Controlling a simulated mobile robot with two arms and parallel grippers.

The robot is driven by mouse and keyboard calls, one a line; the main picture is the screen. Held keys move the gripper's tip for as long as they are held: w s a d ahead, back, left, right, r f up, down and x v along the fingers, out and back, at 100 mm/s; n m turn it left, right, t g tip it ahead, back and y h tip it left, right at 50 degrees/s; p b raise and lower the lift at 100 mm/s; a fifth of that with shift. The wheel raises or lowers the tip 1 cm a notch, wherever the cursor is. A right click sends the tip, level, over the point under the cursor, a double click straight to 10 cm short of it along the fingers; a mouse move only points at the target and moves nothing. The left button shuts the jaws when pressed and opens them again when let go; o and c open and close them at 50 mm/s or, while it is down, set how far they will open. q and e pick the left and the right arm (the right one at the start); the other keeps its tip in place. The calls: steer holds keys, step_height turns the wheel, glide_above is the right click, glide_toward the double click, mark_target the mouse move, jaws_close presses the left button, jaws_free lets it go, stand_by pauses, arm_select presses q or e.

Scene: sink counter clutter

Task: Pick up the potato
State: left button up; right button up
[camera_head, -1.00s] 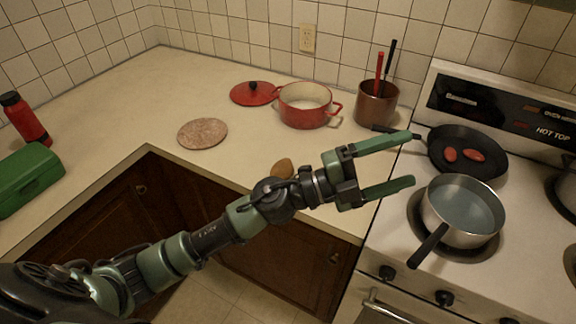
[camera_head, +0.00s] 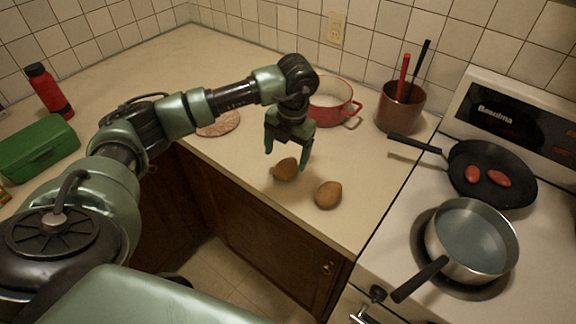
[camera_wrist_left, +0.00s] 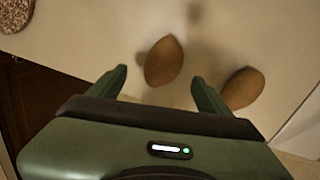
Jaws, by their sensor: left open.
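Two brown potatoes lie on the counter. The left potato (camera_head: 285,169) is right under my left gripper (camera_head: 286,158), which points down with its fingers apart and empty. The right potato (camera_head: 328,194) lies a little nearer the counter's front edge. In the left wrist view the left potato (camera_wrist_left: 163,61) shows just beyond and between the open fingers (camera_wrist_left: 160,86). The right potato (camera_wrist_left: 242,88) shows there beyond the right finger, outside the gap. My right gripper is not in view.
A red pot (camera_head: 333,101) and a brown utensil crock (camera_head: 399,106) stand behind. A speckled round mat (camera_head: 222,125) is partly hidden by my arm. The stove holds a black pan (camera_head: 505,194) and a steel saucepan (camera_head: 470,241). A green box (camera_head: 38,147) and red bottle (camera_head: 50,91) stand left.

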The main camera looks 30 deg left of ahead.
mark_target(286, 165)
arm_select(q)
step_height(286, 165, down, 2)
steer(key=shift+s+a+f+p, duration=0.1)
steer(key=shift+p, duration=0.75)
steer(key=f, duration=0.2)
steer(key=shift+w+f, duration=0.3)
steer(key=shift+f, duration=0.2)
steer(key=shift+s, duration=0.1)
steer(key=c, duration=1.6)
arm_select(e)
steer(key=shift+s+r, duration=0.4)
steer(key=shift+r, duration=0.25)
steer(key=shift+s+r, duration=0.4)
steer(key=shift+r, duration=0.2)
arm_select(q)
steer(key=shift+r, duration=0.1)
